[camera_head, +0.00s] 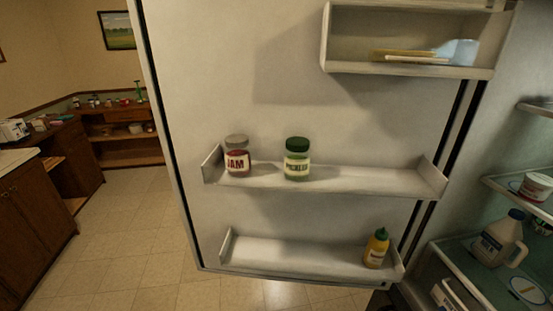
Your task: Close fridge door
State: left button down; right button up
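The fridge door (290,105) stands open and fills the middle of the head view, with its inner side facing me. Its free edge is on the left and its hinge side is on the right, beside the fridge interior (480,190). The middle door shelf (350,182) holds a jam jar (237,158) and a pickle jar (297,160). The lower door shelf (290,256) holds a yellow bottle with a green cap (376,250). The top door bin (410,68) holds a pale blue item and a flat yellowish item. Neither gripper shows in this view.
Inside the fridge, a white jug (496,240) and a white tub (536,187) stand on shelves at the right. Wooden cabinets (35,215) and a cluttered counter (110,110) are at the left. The tiled floor (135,235) left of the door is clear.

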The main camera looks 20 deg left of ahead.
aim_at(382, 137)
jog(key=i+j+z, duration=0.4)
jog(key=j, duration=0.7)
jog(key=i+j+z, duration=0.1)
jog(key=j+z, duration=0.35)
jog(key=j, duration=0.65)
jog(key=j+z, duration=0.4)
jog(key=j, duration=0.8)
jog(key=j+z, duration=0.3)
jog(key=j, duration=0.15)
jog(key=k+j+z, duration=0.1)
jog(key=j+z, duration=0.15)
jog(key=j, duration=0.2)
jog(key=j+z, duration=1.2)
jog(key=z, duration=0.15)
